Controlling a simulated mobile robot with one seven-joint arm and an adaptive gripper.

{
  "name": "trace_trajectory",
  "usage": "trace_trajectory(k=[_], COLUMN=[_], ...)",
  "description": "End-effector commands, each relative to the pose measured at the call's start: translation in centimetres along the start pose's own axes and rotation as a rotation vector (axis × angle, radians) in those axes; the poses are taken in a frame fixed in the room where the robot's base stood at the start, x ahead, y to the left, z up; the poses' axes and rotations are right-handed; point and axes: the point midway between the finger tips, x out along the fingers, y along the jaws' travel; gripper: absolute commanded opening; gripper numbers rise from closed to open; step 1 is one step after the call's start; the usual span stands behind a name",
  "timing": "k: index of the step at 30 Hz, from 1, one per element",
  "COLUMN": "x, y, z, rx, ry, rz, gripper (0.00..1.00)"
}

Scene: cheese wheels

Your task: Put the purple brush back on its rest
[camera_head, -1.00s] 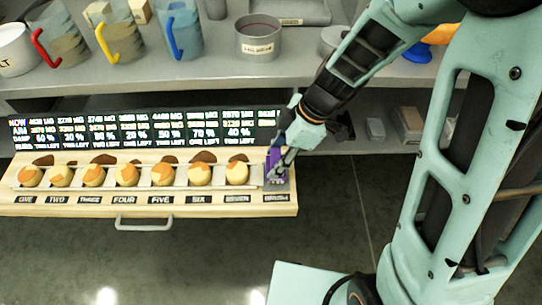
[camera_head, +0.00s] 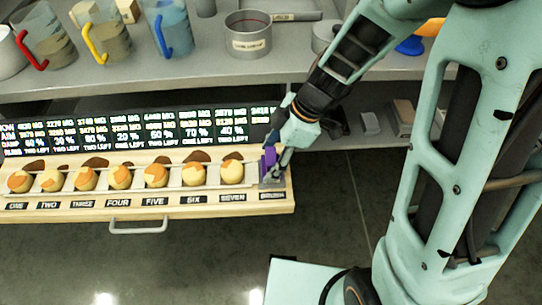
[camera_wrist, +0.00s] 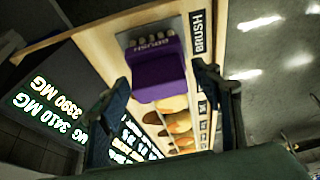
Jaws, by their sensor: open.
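The purple brush (camera_head: 268,159) is at the right end of the wooden tray, at its grey rest (camera_head: 271,183). In the wrist view the purple brush (camera_wrist: 158,77) stands at the grey rest (camera_wrist: 150,40) marked BRUSH, beside the BRUSH label. My gripper (camera_head: 277,168) is down at the brush. In the wrist view my gripper (camera_wrist: 161,76) is open, with one finger on each side of the brush and visible gaps. The brush's underside and its exact contact with the rest are hidden.
Several yellow cheese wheels (camera_head: 156,175) sit in a row left of the rest, with a display board (camera_head: 130,132) behind them. A grey shelf (camera_head: 200,70) holding jugs and a pot (camera_head: 249,38) stands above. Dark floor lies right of the tray.

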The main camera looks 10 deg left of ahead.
Motion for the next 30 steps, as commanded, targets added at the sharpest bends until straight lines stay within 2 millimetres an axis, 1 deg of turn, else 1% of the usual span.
trace_trajectory(k=[5,7,15,18,21,25,30], x=[-0.5,-1.4,-7.5,-9.4,-10.8,-11.9,-12.3], y=[0.0,0.1,0.2,0.1,0.1,0.0,0.0], z=[-0.2,-0.2,-0.2,-0.2,-0.1,-0.1,-0.1], rx=[0.000,0.000,0.000,0.000,0.000,0.000,0.000], ry=[0.000,0.002,0.001,0.000,0.001,0.000,0.000], rz=[0.000,0.004,0.006,0.006,0.004,0.001,0.000], gripper=[0.59,0.59,0.59,0.59,0.59,0.59,0.59])
